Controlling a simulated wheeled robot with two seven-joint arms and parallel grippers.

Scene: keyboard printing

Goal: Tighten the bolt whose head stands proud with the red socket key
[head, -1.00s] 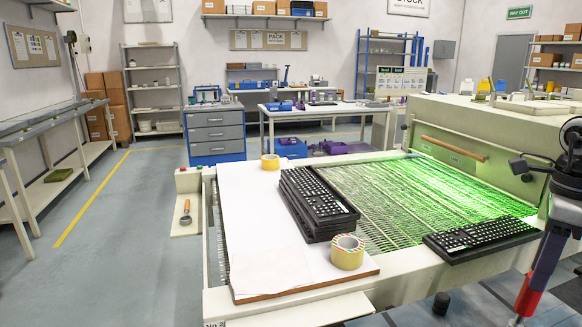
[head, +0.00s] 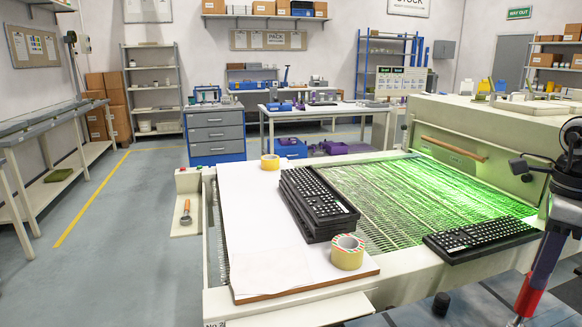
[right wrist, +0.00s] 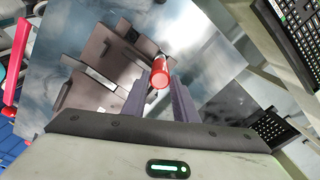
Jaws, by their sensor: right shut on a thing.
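My right gripper (head: 541,275) is at the lower right of the head view, above a blue-grey surface. It is shut on the red socket key (right wrist: 160,73), whose round red end shows between the two fingers in the right wrist view. The red of the key also shows at the gripper's tip in the head view (head: 529,298). A short black cylinder (head: 441,303) stands up from the blue-grey surface, left of the key and apart from it. I cannot tell whether it is a bolt head. No bolt shows clearly. My left gripper is not in view.
A mesh conveyor (head: 400,200) under green light fills the middle. A stack of black keyboards (head: 315,205) and a tape roll (head: 347,252) lie on the white board (head: 245,225). Another keyboard (head: 480,238) lies at the conveyor's right front edge, near my right arm.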

